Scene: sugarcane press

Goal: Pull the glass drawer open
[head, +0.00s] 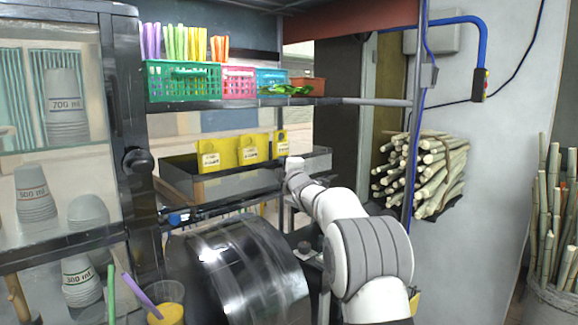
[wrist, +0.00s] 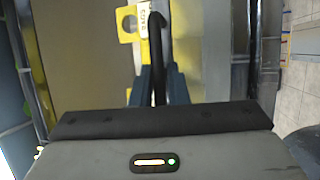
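The glass drawer (head: 238,184) is a clear-sided box with a dark frame, below the shelf in the middle of the head view. Yellow tags stand along it. It looks closed, though I cannot tell for certain. My arm reaches up to its right part in the head view, where my fingers are hidden. In the wrist view a black bar handle (wrist: 156,40) runs between the two fingers of my gripper (wrist: 158,82). The fingers sit close on both sides of the bar and appear shut on it. A yellow tag (wrist: 127,22) shows just beyond.
A glass cabinet with stacked cups (head: 66,105) stands at the left. A shelf above holds coloured baskets (head: 183,80). A shiny metal drum (head: 240,275) is below the drawer. Sugarcane bundles (head: 425,175) are at the right. A cup with straws (head: 168,305) is at bottom left.

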